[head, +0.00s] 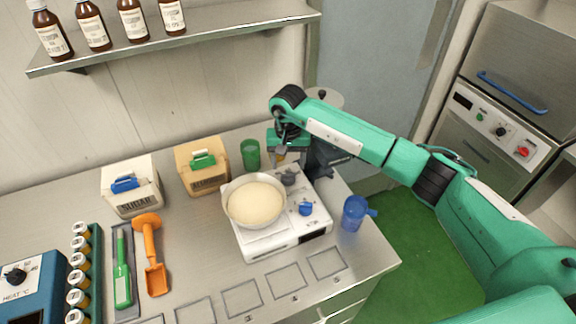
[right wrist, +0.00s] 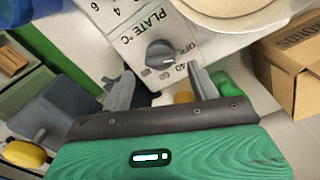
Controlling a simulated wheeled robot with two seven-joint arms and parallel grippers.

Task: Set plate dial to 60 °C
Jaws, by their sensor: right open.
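The hot plate (head: 288,238) is a white unit on the bench with a pan of pale mixture (head: 256,202) on it. Its grey plate dial (head: 289,177) sits at the back right corner. In the right wrist view the dial (right wrist: 160,53) stands beside the print "PLATE °C", with OFF and several numbers around it; I cannot tell its exact setting. My right gripper (head: 280,154) is just behind the dial. In the wrist view its open fingers (right wrist: 160,74) point at the dial, one to either side, with nothing held. My left gripper is out of view.
A blue knob (head: 305,208) is on the same unit. A blue jug (head: 354,213) stands to the right, a green cup (head: 250,154) behind the pan. A shelf of bottles (head: 180,36) hangs above.

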